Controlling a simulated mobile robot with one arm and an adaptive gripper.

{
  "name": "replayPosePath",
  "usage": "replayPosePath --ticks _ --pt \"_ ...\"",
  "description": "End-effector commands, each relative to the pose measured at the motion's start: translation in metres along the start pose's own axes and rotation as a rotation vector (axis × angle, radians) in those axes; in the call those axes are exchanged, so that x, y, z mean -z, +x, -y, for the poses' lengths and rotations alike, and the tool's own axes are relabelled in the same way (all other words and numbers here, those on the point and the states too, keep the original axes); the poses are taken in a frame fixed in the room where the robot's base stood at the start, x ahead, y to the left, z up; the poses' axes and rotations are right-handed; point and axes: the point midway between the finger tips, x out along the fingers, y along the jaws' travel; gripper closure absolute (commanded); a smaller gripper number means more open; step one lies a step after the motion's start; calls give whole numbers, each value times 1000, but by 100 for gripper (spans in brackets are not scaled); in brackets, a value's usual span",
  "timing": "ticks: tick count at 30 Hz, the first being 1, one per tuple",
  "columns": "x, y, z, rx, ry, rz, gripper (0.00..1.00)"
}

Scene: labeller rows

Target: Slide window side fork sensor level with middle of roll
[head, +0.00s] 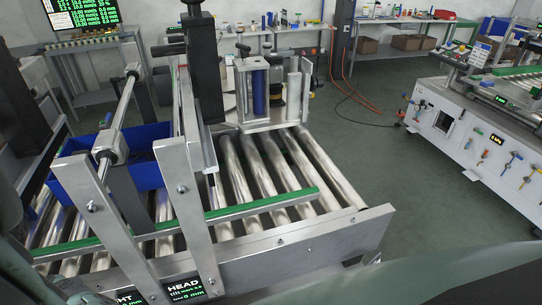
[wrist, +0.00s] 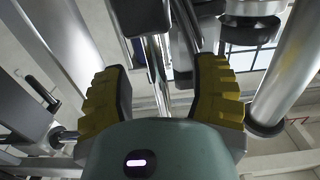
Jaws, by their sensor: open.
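My gripper (wrist: 160,92) is open in the wrist view, with yellow ribbed pads on both fingers. A shiny metal rod (wrist: 159,75) and a dark block (wrist: 138,15) show beyond and between the fingers; I cannot tell whether they touch. I cannot see the gripper in the head view. There, a blue upright roll (head: 259,92) stands in a metal frame behind the roller conveyor (head: 284,165). A silver clamp block (head: 110,146) sits on a slanted rod at left. I cannot tell which part is the window side fork sensor.
Metal uprights (head: 186,195) and a green-topped rail (head: 240,211) cross the conveyor. A blue bin (head: 140,175) lies behind them. A display plate reading HEAD (head: 184,289) is at the front. A white machine (head: 480,130) stands right, across clear floor (head: 350,150).

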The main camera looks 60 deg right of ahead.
Motion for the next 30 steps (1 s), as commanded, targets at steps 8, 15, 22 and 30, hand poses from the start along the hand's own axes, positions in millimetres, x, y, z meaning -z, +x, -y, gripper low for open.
replayPosePath --ticks 8,15,22,30 --pt "29 0 1 3 -2 2 40" --pt "48 1 1 2 -1 0 40" --pt "50 1 1 1 2 0 40" --pt "46 -8 0 10 -2 5 40"
